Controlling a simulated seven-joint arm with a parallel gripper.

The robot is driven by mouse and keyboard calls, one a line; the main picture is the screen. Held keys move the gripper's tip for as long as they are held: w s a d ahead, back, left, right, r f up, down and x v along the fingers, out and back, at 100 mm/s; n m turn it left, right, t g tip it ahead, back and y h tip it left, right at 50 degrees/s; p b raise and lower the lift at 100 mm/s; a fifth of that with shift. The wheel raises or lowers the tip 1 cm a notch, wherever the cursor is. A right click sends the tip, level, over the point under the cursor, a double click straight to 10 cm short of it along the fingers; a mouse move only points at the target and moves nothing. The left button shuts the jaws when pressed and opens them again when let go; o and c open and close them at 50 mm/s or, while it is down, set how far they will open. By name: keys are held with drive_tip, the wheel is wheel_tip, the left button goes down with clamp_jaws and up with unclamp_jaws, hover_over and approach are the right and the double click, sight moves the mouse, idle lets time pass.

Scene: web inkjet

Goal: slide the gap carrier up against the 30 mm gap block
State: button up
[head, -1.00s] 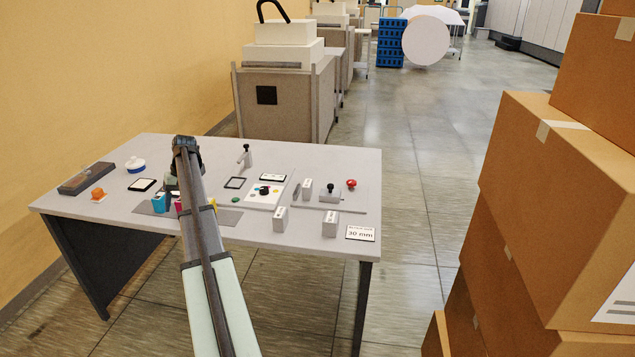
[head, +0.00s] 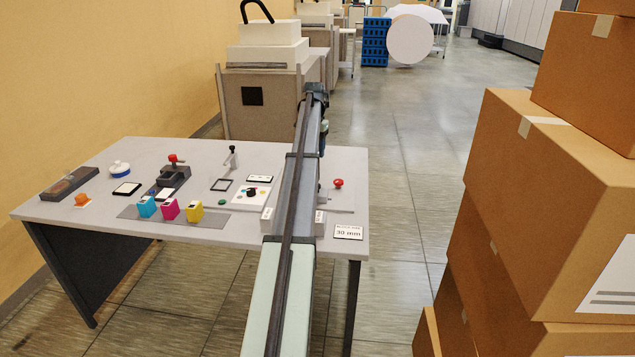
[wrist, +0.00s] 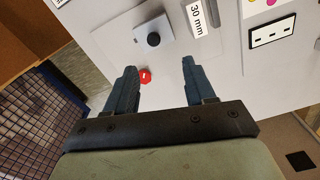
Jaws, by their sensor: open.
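In the wrist view the gap carrier (wrist: 149,27) is a light grey block with a black knob on top. The 30 mm gap block (wrist: 197,17), with its "30 mm" label, stands just right of it, a narrow gap between them. In the head view my arm hides most of the carrier and this block. My gripper (wrist: 158,65) is open and empty, its two blue-grey fingers spread apart over the plate. The carrier shows ahead of the fingertips, and I see no contact. In the head view the gripper end (head: 317,92) is raised over the table's right part.
A red knob (wrist: 145,76) shows between my fingers; it also stands in the head view (head: 338,184). Other pale blocks (head: 267,217) and a "30 mm" card (head: 348,232) lie near the front edge. A black-framed card (wrist: 270,33) lies right. Cartons (head: 545,190) stack right of the table.

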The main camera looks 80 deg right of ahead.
drive_tip(key=f, duration=0.4)
drive_tip(key=s+f, duration=0.1)
drive_tip(key=f, duration=0.8)
drive_tip(key=shift+s+d+f, duration=0.15)
drive_tip(key=shift+s+f, duration=0.1)
drive_tip(key=c, duration=0.9)
drive_tip(key=shift+w, duration=1.45)
drive_tip(key=shift+c, duration=0.2)
drive_tip(key=o, duration=0.9)
drive_tip(key=shift+o, duration=0.2)
